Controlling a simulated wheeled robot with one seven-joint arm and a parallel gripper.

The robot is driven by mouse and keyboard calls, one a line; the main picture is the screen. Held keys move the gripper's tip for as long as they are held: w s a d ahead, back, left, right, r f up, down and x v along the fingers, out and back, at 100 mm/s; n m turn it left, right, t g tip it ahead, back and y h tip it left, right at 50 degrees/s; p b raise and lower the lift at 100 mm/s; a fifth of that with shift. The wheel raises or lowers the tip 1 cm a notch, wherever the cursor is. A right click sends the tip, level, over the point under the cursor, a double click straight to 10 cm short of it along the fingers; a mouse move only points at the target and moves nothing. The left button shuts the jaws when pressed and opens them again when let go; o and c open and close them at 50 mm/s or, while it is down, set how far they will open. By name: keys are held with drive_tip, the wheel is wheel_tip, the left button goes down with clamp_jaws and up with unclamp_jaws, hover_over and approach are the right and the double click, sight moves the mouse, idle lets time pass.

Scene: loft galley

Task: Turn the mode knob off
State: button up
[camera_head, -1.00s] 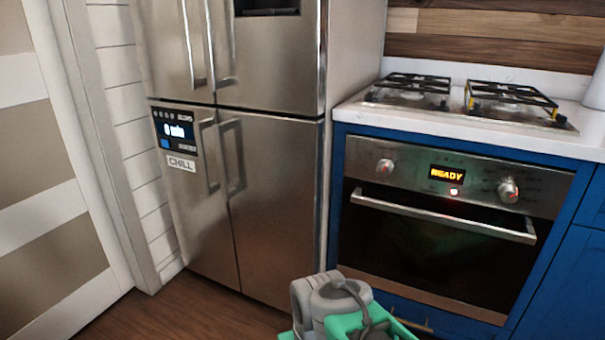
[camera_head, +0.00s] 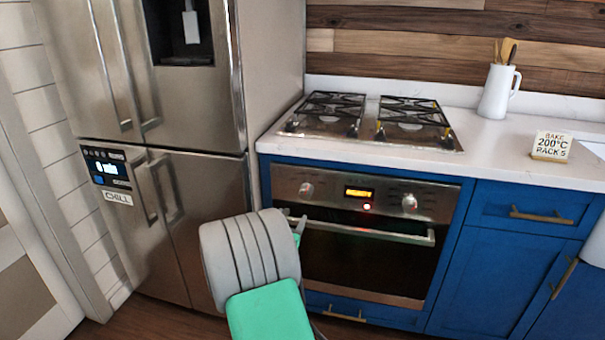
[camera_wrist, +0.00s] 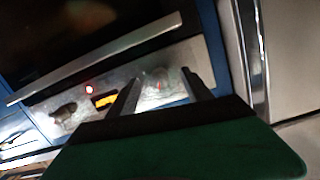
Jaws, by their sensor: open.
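The oven (camera_head: 365,265) has a steel control panel with a left knob (camera_head: 306,189), a lit orange display, a red light and a right knob (camera_head: 409,202). I cannot read which knob is the mode knob. In the wrist view the panel appears turned over: the left knob (camera_wrist: 155,78) lies blurred between my fingers, and the right knob (camera_wrist: 64,112) is beyond the display (camera_wrist: 104,100). My gripper (camera_wrist: 161,81) is open and empty, pointing at the panel around the left knob's place; contact cannot be told. In the head view my arm hides most of the gripper.
The oven door handle (camera_head: 365,230) sticks out just below the panel. The steel fridge (camera_head: 210,185) stands close on the left. A gas hob (camera_head: 375,125) is above, with a white jug (camera_head: 498,92) and a card (camera_head: 551,146) reading "BAKE 200°C RACK 5" on the counter.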

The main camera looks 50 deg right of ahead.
sight(304, 195)
drive_tip(key=shift+t+h, duration=0.3)
drive_tip(key=shift+h, duration=0.5)
drive_tip(key=d, duration=0.3)
drive_tip(key=w+d+r, duration=0.1)
drive_tip(key=d, duration=0.2)
drive_tip(key=w+d+r, duration=0.1)
drive_tip(key=d, duration=0.2)
drive_tip(key=shift+w+d+r, duration=0.15)
drive_tip(key=shift+d, duration=0.15)
clamp_jaws()
